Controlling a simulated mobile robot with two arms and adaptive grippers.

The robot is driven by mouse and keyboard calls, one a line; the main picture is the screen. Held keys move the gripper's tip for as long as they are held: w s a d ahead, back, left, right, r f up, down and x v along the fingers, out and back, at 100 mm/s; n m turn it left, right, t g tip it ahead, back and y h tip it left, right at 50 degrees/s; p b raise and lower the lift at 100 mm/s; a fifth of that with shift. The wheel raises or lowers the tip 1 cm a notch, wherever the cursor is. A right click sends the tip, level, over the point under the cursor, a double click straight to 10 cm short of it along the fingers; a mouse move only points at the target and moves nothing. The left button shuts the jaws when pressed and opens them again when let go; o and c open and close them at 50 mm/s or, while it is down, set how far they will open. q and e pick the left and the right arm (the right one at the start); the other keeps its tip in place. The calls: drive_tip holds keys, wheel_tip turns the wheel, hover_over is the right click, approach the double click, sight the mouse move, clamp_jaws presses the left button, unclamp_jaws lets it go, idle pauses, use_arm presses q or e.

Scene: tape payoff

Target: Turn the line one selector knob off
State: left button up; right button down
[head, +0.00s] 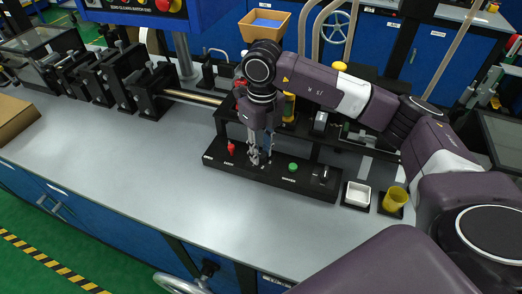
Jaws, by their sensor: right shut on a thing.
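A low black control panel (218,164) lies on the grey bench with a row of controls and small white labels too small to read. A red switch (231,148) is at its left, a green button (292,167) right of its middle, and a dark knob (323,174) at its right end. My right gripper (259,160) points down at the panel between the red switch and the green button. Its fingers are shut on a small control there, apparently a selector knob, which they mostly hide. I cannot tell which way it points. My left gripper is out of view.
Black roller blocks (150,92) and a shaft sit at the back left. The bench front (150,180) is clear.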

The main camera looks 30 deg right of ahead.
sight(262, 154)
drive_tip(key=c, duration=1.7)
unclamp_jaws()
drive_tip(key=shift+o, duration=0.2)
drive_tip(key=shift+r, duration=0.1)
wheel_tip(262, 154, up, 12)
drive_tip(key=shift+d, duration=0.15)
